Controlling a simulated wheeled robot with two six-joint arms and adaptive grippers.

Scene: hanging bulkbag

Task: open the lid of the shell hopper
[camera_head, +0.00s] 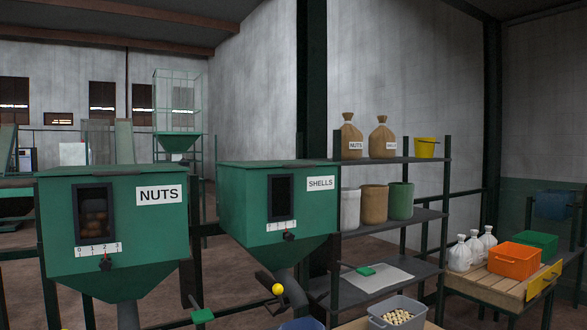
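The shell hopper (240,208) is a green box with a funnel bottom, right of the picture's middle left, marked with a white SHELLS label (320,183). It has a dark window (281,198), which looks empty, and a numbered scale below with a dark knob (289,236). Its flat lid (270,163) lies along the top and looks closed. Neither of my grippers shows in the head view.
A similar green NUTS hopper (150,235) stands to the left. A rack (425,217) with sacks and pots stands behind on the right. A yellow-ball lever (278,289) sits below the shell hopper. A grey bin (385,322) and a wooden bench (493,285) stand at lower right.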

